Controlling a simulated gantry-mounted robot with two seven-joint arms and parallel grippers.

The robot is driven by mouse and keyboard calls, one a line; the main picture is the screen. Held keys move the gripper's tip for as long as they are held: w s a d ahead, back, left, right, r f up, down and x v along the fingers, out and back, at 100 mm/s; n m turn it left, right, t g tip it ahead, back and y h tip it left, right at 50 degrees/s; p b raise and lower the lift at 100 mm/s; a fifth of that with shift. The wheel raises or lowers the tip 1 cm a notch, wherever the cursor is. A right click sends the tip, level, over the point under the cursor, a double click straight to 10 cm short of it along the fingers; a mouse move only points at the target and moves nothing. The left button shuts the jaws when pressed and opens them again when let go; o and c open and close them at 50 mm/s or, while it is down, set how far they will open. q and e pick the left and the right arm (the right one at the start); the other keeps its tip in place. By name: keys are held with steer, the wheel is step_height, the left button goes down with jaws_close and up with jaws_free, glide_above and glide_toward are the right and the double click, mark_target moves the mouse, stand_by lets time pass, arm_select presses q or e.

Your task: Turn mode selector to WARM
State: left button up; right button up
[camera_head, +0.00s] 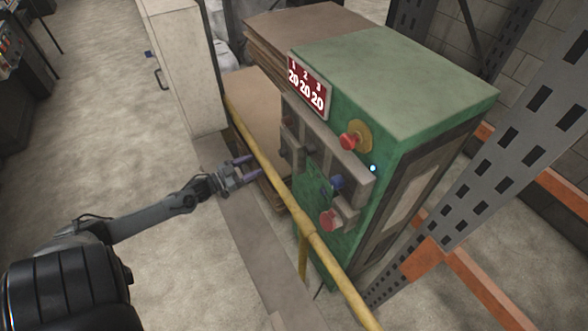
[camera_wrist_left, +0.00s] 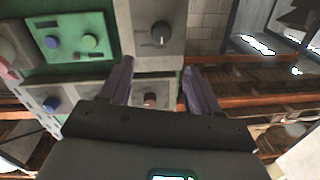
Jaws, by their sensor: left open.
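The green machine (camera_head: 400,60) has grey control plates on its front. In the left wrist view a dark round knob with a pale pointer line (camera_wrist_left: 160,34) sits on a grey plate; it looks like the mode selector. No WARM label is readable. In the head view the knobs on the control panel (camera_head: 325,140) are too small to tell which is the selector. My left gripper (camera_head: 253,167) is open and empty, in front of the panel and apart from it. In the wrist view its fingers (camera_wrist_left: 158,66) point toward the knob's plate. My right gripper is not in view.
A yellow rail (camera_head: 262,158) runs between my left arm and the machine. Red buttons (camera_head: 327,218) and a blue one (camera_head: 337,182) stick out of the panel. A red button on a yellow base (camera_head: 350,140) is higher up. An orange and grey rack (camera_head: 480,180) stands right.

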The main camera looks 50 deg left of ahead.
mark_target(280, 155)
arm_select(q)
steer(key=w+b, duration=0.1)
steer(key=w, duration=0.2)
steer(key=w+f+b, duration=0.1)
steer(key=w+b, duration=0.1)
steer(key=w, duration=0.2)
steer(key=w+b, duration=0.1)
steer(key=w, duration=0.3)
steer(key=shift+w+d+f, duration=0.2)
steer(key=shift+w+f, duration=0.05)
steer(key=shift+f, duration=0.05)
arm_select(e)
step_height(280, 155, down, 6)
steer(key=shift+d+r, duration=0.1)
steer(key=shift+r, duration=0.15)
arm_select(q)
steer(key=c, duration=1)
steer(key=shift+c, duration=0.2)
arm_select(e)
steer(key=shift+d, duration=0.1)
